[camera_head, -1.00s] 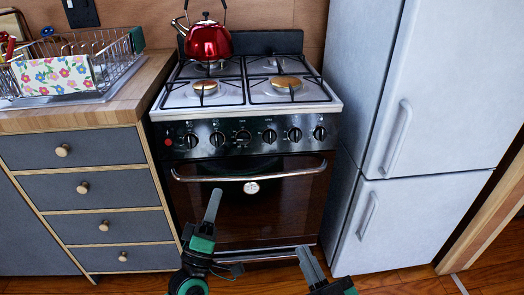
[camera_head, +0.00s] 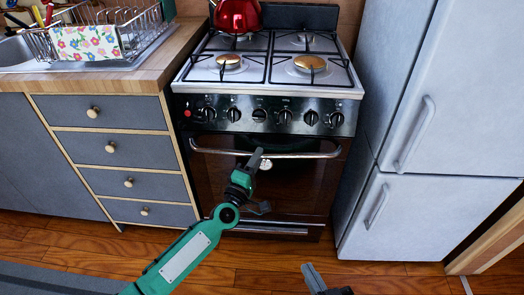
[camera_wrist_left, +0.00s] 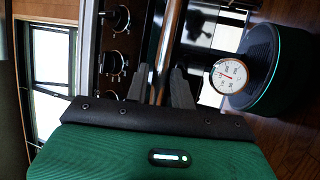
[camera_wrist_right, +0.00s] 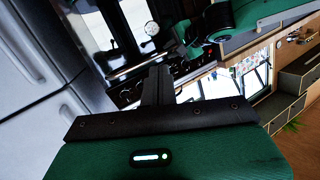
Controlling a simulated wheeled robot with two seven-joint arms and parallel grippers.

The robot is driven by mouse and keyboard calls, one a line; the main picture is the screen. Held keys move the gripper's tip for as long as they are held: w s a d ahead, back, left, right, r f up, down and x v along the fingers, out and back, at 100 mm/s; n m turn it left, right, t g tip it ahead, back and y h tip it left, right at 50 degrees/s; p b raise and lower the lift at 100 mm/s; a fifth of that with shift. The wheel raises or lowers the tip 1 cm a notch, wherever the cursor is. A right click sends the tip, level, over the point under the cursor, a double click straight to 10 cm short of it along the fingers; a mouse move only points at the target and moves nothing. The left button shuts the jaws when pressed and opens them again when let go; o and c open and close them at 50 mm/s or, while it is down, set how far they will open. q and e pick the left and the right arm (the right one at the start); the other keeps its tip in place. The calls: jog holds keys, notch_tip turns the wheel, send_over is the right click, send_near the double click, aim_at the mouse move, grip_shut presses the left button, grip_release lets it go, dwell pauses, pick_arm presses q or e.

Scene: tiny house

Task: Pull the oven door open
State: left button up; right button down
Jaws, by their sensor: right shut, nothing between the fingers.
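The oven door (camera_head: 225,177) is dark glass and looks closed below the stove's knobs. Its curved metal handle (camera_head: 315,154) runs across the top of the door. My left gripper (camera_head: 256,158) is at the middle of the handle, just left of the round gauge (camera_head: 265,165). In the left wrist view the handle bar (camera_wrist_left: 170,40) passes between the spread fingers (camera_wrist_left: 161,82); firm contact cannot be made out. My right gripper (camera_head: 308,268) is low in front of the stove, shut and empty, away from the door; its fingers also show in the right wrist view (camera_wrist_right: 158,82).
A red kettle (camera_head: 238,14) stands on the stove top (camera_head: 290,84). Grey drawers (camera_head: 120,150) are left of the oven. A tall fridge (camera_head: 430,130) stands close on the right. The wooden floor (camera_head: 270,262) in front is clear except for my arms.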

pick_arm(q)
jog(key=shift+x, duration=1.1)
jog(key=shift+w+d+r, duration=0.1)
jog(key=shift+w+d, duration=0.15)
jog(key=shift+w, duration=0.15)
pick_arm(e)
jog(key=shift+w+d+r+t, duration=0.15)
jog(key=shift+w+r+t, duration=0.35)
jog(key=shift+r, duration=0.25)
pick_arm(q)
grip_shut()
